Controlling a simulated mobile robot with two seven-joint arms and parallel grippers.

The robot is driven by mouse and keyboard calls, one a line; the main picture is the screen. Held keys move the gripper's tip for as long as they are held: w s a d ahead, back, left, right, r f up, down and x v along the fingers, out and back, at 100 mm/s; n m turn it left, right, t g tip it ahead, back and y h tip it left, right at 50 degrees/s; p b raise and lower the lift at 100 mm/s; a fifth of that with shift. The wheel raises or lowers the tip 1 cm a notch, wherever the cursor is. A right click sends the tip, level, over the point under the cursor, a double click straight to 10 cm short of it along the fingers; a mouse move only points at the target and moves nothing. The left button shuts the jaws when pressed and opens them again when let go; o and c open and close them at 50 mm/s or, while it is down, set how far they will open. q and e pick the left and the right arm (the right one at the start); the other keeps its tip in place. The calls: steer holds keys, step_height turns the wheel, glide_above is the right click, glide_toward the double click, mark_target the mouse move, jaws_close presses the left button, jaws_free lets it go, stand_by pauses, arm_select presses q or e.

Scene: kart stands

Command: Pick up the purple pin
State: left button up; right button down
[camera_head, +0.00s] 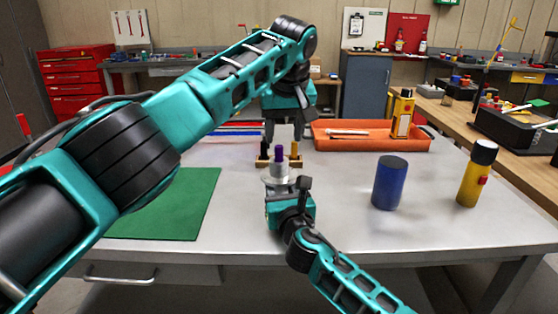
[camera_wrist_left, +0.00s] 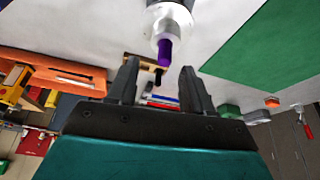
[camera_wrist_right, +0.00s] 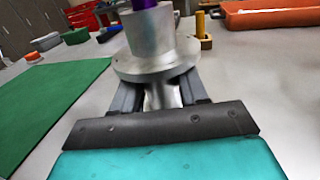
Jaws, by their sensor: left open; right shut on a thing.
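The purple pin (camera_head: 279,154) stands upright in the top of a silver flanged hub (camera_head: 276,172) above the table. My right gripper (camera_head: 281,188) is shut on the hub's narrow lower stem, below the flange, in the right wrist view (camera_wrist_right: 162,92). The pin's lower part (camera_wrist_right: 143,4) shows at that view's top edge. My left gripper (camera_head: 284,128) is open and empty, behind the pin in the head view. In the left wrist view, the pin (camera_wrist_left: 164,51) appears between and beyond the open fingertips (camera_wrist_left: 160,66), not gripped. Its lower end is hidden in the hub.
A wooden rack (camera_head: 262,163) with a black pin (camera_head: 264,149) and a yellow pin (camera_head: 294,150) stands just behind. An orange tray (camera_head: 350,143) is at the back. A blue cylinder (camera_head: 389,183) and yellow flashlight (camera_head: 475,178) stand right. A green mat (camera_head: 180,210) lies left.

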mark_target(279, 147)
arm_select(q)
steer(key=x, duration=0.4)
steer(key=shift+a+f, duration=0.35)
steer(key=shift+f, duration=0.05)
steer(key=shift+c, duration=0.5)
jaws_close()
